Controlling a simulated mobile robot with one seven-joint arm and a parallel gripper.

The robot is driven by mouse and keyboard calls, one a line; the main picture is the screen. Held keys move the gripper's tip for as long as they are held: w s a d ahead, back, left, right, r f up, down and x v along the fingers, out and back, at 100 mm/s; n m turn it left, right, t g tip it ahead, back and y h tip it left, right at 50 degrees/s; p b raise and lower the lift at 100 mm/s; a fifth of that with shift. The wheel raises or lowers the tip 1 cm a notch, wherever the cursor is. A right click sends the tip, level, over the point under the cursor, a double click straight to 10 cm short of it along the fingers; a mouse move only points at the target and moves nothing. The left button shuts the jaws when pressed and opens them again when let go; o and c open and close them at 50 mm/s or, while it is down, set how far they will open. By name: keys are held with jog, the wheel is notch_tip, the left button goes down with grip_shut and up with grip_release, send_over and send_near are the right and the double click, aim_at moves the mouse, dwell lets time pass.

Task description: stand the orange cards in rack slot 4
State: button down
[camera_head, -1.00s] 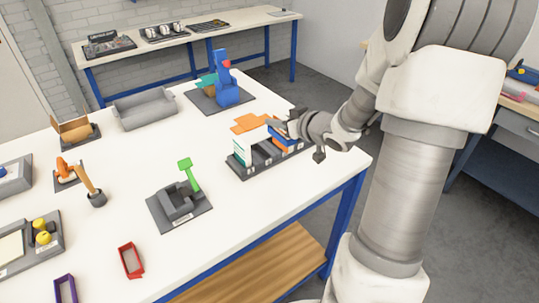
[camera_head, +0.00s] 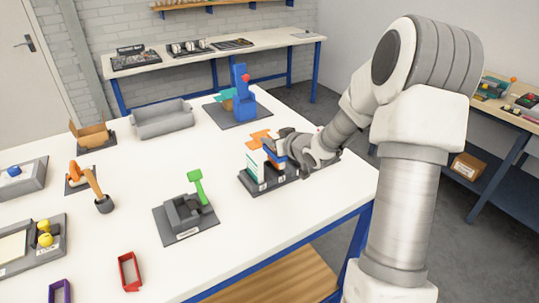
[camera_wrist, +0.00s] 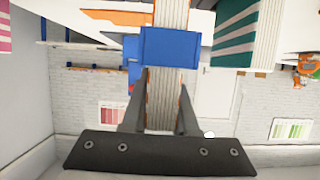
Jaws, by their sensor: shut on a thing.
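My gripper (camera_wrist: 162,105) is shut on the orange cards (camera_wrist: 166,88), an upright stack with white and orange striped edges and a blue band (camera_wrist: 170,50). In the head view the gripper (camera_head: 280,150) is at the dark rack (camera_head: 262,188), and its held stack shows as a small blue and orange patch. The stack is close to the right of white-and-teal striped cards (camera_head: 254,163), which also show in the wrist view (camera_wrist: 240,38). The arm hides the rack's right part. I cannot tell which slot is under the stack, or whether it touches the rack.
A flat orange piece (camera_head: 258,137) is just behind the rack. A blue figure-like device (camera_head: 240,90) on a dark base stands further back. A grey holder with a green handle (camera_head: 187,215) is in front left. A red frame (camera_head: 129,271) lies near the front edge.

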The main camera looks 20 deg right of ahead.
aim_at(269, 151)
jog(key=shift+w+a+f, duration=0.15)
jog(key=shift+w+f, duration=0.15)
jog(key=shift+f, duration=0.1)
jog(key=shift+f+b, duration=0.65)
jog(key=shift+f, duration=1.4)
jog(key=c, duration=0.7)
grip_release()
jog(key=shift+r, duration=0.2)
jog(key=shift+s+r+p, duration=0.1)
jog(key=shift+r+p, duration=0.1)
jog(key=shift+p, duration=0.15)
jog(key=p+v, duration=0.1)
jog(key=v, duration=1)
jog(key=shift+s+r, duration=0.1)
jog(key=shift+s, duration=0.3)
